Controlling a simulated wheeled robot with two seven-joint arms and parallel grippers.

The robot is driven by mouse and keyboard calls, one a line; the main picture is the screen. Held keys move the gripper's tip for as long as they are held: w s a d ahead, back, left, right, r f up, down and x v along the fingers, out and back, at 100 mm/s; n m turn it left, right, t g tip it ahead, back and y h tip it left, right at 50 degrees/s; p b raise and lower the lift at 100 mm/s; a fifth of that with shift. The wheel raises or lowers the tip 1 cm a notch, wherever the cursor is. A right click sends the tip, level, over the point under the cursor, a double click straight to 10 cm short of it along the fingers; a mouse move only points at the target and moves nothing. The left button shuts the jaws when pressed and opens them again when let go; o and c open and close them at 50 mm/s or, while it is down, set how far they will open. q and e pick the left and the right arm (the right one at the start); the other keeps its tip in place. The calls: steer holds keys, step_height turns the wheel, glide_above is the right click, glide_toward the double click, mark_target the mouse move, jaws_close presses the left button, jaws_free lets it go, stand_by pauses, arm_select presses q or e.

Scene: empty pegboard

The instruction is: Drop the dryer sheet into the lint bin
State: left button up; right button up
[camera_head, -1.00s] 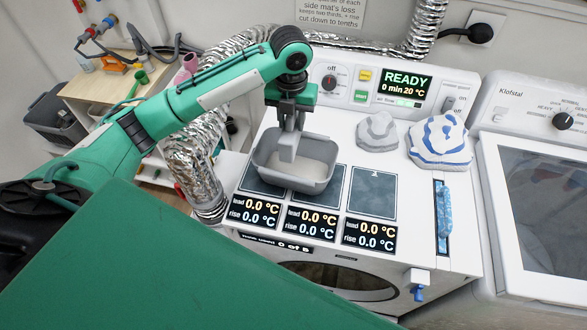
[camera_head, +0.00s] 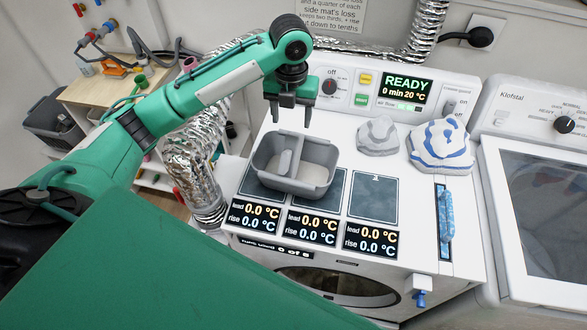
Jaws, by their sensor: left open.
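My left gripper (camera_head: 290,117) is open and empty, with its two fingers pointing down just above the back rim of a grey tub. The grey open tub (camera_head: 318,192) sits upright on the dryer top, over parts of the left and middle dark pads. A pale grey upright piece (camera_head: 285,162) stands in the middle of the tub; I cannot tell whether it is a divider, a handle or a loose thing. I cannot make out a dryer sheet, nor tell whether this tub is the lint bin. My right gripper is not in view.
A grey folded cloth (camera_head: 377,136) and a blue-striped white cloth (camera_head: 440,146) lie right of the tub. A blue fuzzy strip (camera_head: 446,216) lies in a slot farther right. The right dark pad (camera_head: 373,199) is clear. A silver duct (camera_head: 190,170) runs at the left.

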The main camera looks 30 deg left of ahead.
arm_select(q)
step_height(320, 180, up, 11)
steer(key=shift+b, duration=0.3)
steer(key=shift+d+f, duration=0.1)
stand_by(0.6)
